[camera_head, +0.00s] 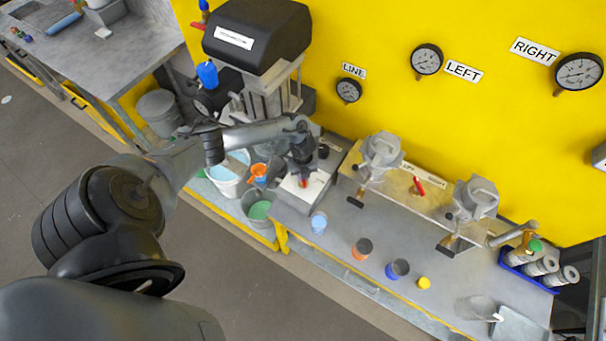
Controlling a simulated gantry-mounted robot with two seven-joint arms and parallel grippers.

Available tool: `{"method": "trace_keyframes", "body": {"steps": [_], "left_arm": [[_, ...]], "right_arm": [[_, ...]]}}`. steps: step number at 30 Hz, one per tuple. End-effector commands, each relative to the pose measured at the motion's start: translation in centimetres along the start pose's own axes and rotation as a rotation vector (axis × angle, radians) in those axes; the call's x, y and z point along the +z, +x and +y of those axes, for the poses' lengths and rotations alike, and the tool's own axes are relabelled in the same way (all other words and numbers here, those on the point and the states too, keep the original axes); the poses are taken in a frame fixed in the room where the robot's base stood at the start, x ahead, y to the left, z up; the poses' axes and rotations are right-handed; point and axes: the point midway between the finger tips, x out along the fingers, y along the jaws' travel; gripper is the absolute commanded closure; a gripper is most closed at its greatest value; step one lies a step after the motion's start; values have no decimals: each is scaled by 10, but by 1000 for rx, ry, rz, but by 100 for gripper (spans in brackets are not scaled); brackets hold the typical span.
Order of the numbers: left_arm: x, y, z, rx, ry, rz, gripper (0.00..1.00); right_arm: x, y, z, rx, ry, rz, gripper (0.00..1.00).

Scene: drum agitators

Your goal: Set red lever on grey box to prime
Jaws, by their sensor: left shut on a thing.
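My left arm reaches across to the grey box (318,187), which stands at the left end of the grey bench against the yellow wall. My left gripper (303,178) points down over the light top of this box. It is shut on the red lever (304,184); only a small red part of the lever shows below the fingers. The gripper hides much of the lever and any marks around it, so I cannot read its setting. My right gripper is not in view.
Another red lever (419,186) sits on a panel between two grey agitator motors (381,150). Several small cups and a yellow piece (424,283) stand along the bench front. Buckets (228,178) with coloured liquid are left of the box. Gauges (427,60) hang on the wall.

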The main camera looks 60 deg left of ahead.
Motion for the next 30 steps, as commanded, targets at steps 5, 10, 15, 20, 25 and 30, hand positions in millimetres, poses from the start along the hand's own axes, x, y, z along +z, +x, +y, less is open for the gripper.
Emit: {"method": "trace_keyframes", "body": {"steps": [5,10,15,20,25,30], "left_arm": [[0,-1,0,0,-36,0,100],[0,0,0,-1,-46,0,100],[0,0,0,-1,-47,0,100],[0,0,0,-1,-46,0,77],[0,0,0,-1,-45,0,61],[0,0,0,0,-44,0,61]], "right_arm": [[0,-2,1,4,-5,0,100],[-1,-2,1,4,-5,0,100],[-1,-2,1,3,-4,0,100],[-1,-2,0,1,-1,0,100],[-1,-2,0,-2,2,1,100],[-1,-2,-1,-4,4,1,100]]}}
